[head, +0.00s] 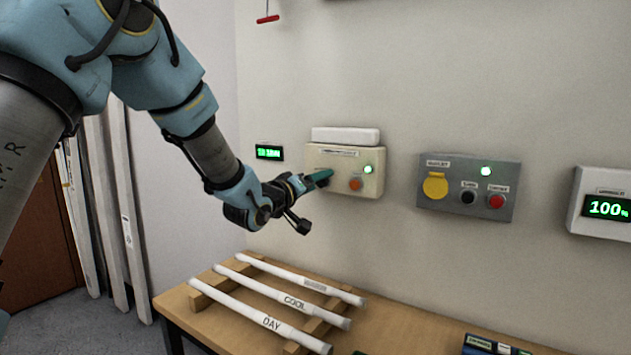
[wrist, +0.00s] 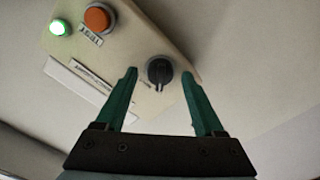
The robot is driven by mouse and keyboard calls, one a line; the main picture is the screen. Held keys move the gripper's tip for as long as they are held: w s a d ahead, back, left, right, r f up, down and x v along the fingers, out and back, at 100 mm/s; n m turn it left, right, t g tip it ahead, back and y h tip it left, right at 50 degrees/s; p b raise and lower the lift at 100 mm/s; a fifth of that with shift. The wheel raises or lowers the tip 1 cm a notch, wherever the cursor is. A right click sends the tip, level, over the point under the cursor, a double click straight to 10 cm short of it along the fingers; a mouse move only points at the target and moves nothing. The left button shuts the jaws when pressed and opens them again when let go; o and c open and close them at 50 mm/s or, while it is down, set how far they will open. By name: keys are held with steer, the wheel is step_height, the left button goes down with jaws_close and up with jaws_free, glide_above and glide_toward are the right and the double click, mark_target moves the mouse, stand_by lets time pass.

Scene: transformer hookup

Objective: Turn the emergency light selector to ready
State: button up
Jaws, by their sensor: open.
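The emergency light unit (head: 344,170) is a cream box on the wall with a white lamp bar (head: 345,136) on top. In the wrist view, its black selector knob (wrist: 160,72) lies between the two green fingers of my gripper (wrist: 160,85), with a gap on each side. In the head view, my gripper (head: 322,176) is at the left part of the box and hides the knob. The box also has an orange button labelled TEST (wrist: 98,18) and a lit green lamp (wrist: 59,28). My gripper is open.
A percent display (head: 605,208) is at the far right. Below, a wooden table (head: 180,305) holds white tubes (head: 290,303) on a rack. A small green display (head: 269,152) is left.

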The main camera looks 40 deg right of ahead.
jaws_close()
stand_by(0.5)
